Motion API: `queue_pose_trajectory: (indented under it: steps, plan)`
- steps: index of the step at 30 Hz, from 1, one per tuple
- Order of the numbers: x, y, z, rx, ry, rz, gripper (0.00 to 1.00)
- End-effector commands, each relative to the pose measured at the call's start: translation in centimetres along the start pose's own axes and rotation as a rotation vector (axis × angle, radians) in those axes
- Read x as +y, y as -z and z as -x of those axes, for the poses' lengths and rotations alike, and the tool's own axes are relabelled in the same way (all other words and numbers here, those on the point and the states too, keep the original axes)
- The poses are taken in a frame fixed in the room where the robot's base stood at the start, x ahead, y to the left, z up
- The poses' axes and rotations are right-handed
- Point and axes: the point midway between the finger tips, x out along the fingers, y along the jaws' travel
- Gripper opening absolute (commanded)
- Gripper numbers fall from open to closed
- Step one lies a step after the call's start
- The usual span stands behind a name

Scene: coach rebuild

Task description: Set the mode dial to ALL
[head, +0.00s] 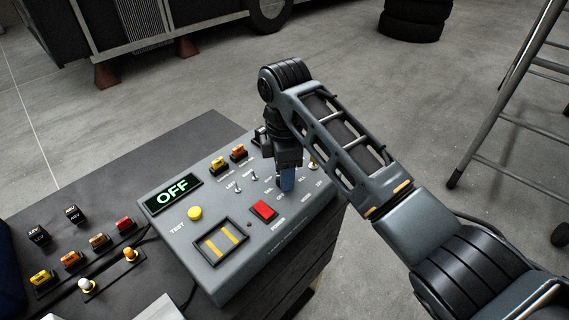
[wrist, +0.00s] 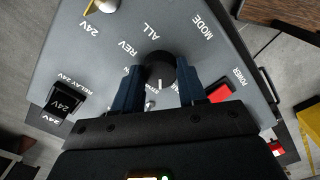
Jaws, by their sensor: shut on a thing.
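The black round mode dial (wrist: 161,72) sits on the grey control box (head: 180,233). My gripper (wrist: 161,70) reaches down from above and is shut on the dial, one blue finger on each side. In the head view my gripper (head: 287,183) hides the dial. A white mark shows on the dial's lower part in the wrist view. The ALL label (wrist: 153,30) is above the dial, with REV to its left and MODE to its upper right. Labels below the dial are partly hidden by the fingers. The box's display (head: 173,194) reads OFF.
A red power switch (head: 263,211), a yellow test button (head: 195,213) and small toggles (head: 238,187) are near my gripper. A dark bench (head: 110,180) carries the box and several other switches. A ladder (head: 505,95) stands at the right.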

Motion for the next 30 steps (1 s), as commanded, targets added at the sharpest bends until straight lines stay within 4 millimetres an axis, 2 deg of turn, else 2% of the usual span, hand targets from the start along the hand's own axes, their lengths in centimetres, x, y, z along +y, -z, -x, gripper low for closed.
queue_pose_trajectory:
  steps: [30]
  plan:
    - [0.04,-0.06,0.06,0.000,-0.001,-0.966,0.11]
